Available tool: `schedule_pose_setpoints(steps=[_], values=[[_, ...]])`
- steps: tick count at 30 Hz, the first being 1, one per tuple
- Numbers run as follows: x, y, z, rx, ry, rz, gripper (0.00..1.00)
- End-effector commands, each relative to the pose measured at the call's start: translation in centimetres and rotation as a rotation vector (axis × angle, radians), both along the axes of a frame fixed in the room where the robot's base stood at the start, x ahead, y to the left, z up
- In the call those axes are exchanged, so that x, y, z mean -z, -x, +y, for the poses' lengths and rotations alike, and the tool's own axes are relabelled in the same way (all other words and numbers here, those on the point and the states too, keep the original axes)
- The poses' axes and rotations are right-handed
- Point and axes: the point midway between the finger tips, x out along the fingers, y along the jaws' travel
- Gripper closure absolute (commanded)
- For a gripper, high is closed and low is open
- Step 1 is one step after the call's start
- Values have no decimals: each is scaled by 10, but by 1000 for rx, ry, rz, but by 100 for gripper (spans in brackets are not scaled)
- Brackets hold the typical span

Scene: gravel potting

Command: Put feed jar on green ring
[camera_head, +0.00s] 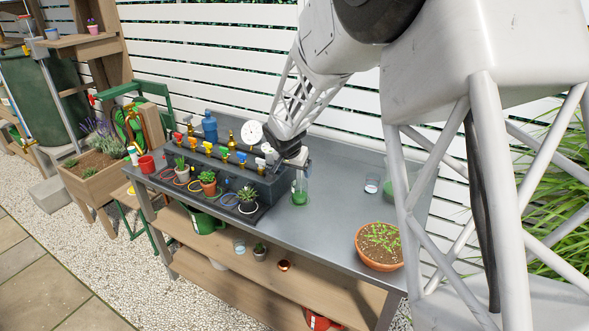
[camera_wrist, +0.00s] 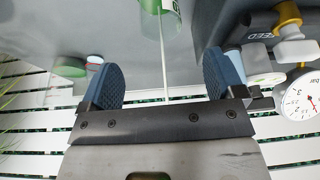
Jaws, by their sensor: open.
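A clear jar with green contents and a thin pale stick in it, apparently the feed jar (camera_head: 300,191), stands upright on the metal bench, just right of the dark valve rack. In the wrist view this jar (camera_wrist: 173,18) shows at the top edge, partly cut off. My gripper (camera_head: 296,157) is above and close to it in the head view. In the wrist view my gripper (camera_wrist: 162,72) is open and empty, its blue fingers spread wide, with the jar beyond the fingertips. Coloured rings lie along the rack's front ledge; I cannot clearly make out the green one.
The valve rack (camera_head: 262,185) carries coloured taps and a white gauge (camera_wrist: 302,97). Potted succulents (camera_head: 208,181) stand along its ledge. A seedling bowl (camera_head: 380,246) and a small clear jar (camera_head: 372,184) stand on the right. The bench's middle (camera_head: 325,225) is clear.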

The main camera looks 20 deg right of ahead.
Motion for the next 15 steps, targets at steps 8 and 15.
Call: schedule_pose_setpoints(steps=[8, 15], values=[[-5, 5, 0, -7, 1, 2, 12], [-35, 38, 3, -50, 5, 19, 12]])
